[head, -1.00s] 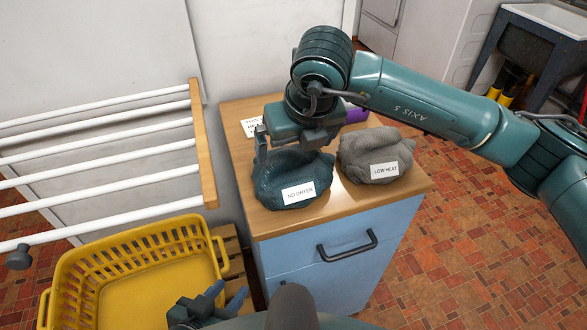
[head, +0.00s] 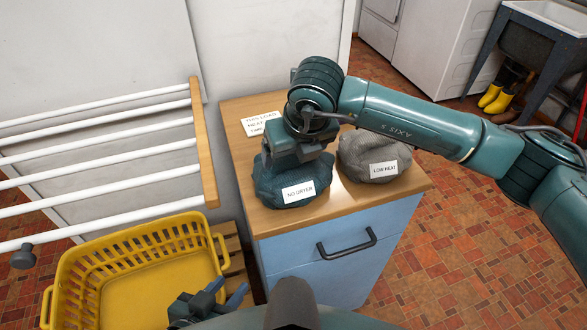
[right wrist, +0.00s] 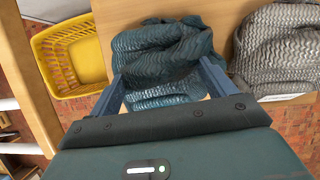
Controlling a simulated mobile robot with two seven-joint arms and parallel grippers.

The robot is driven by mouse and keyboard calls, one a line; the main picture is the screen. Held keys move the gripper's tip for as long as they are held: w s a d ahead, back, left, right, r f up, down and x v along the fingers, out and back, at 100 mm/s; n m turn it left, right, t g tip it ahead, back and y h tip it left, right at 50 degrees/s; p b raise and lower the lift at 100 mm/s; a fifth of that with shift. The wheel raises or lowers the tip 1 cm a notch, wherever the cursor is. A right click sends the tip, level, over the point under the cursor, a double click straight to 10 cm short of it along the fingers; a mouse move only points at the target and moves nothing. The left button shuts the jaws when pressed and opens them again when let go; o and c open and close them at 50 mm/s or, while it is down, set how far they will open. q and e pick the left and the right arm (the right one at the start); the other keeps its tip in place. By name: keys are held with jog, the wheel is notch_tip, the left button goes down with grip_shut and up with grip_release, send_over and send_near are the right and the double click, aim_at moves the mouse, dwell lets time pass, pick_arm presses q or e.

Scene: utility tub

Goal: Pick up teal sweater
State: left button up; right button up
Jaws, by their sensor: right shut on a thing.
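The teal sweater (head: 290,183) lies bunched on the wooden cabinet top, with a white "NO DRYER" label (head: 299,191) on its front. My right gripper (head: 290,160) is over it, pointing down, its fingertips hidden in the head view. In the right wrist view the two fingers (right wrist: 164,88) stand on either side of the teal knit (right wrist: 165,45), shut on a fold of it. The sweater still appears to rest on the top. My left gripper (head: 222,300) is low near the yellow basket; its two fingers look apart, with nothing between them.
A grey sweater (head: 374,152) labelled "LOW HEAT" lies close to the right. A printed card (head: 261,123) lies behind. A yellow basket (head: 215,275) stands at the lower left, below a white-barred drying rack (head: 205,150). A blue cabinet drawer (head: 340,245) faces me.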

jog(key=shift+r, duration=0.1)
jog(key=c, duration=0.9)
